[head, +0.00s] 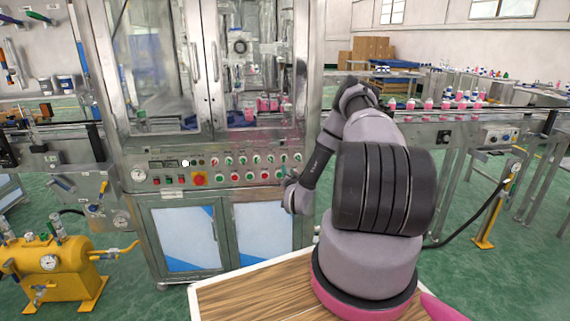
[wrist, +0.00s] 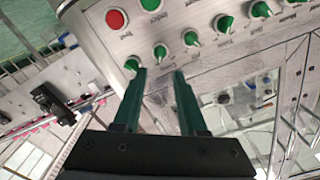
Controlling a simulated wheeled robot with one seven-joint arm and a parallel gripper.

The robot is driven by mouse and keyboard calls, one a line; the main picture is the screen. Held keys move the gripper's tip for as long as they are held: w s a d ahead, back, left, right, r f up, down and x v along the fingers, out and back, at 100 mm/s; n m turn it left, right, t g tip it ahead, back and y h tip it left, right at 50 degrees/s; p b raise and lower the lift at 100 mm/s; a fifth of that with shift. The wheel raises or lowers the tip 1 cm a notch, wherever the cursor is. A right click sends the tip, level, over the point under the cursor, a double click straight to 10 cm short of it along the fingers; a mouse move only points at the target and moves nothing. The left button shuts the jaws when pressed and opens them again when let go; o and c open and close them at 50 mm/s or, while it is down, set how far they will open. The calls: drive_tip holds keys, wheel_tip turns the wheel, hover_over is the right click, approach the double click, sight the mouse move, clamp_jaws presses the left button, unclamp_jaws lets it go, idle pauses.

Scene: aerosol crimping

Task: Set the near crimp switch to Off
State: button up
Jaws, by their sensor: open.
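The control panel (head: 240,168) of the metal-framed machine carries rows of green-and-white knobs. In the wrist view a slanting row of green switches shows close up. One green switch (wrist: 160,52) lies just beyond the gap between my fingertips, and another switch (wrist: 131,64) is by the left fingertip. The labels are too blurred for me to tell which is the near crimp switch or its setting. My gripper (wrist: 159,74) is open with nothing between its green fingers. No contact with a switch is clear. In the head view my gripper is at the panel's right end, mostly hidden by my arm.
A red button (wrist: 117,19) and a green button (wrist: 150,5) sit beside the switch row. Glass doors (head: 210,60) stand above the panel. A yellow tank (head: 50,268) is at lower left. A conveyor (head: 460,113) with pink-and-white bottles runs at right.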

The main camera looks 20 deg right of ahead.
sight(285, 159)
drive_tip(key=x, duration=0.9)
clamp_jaws()
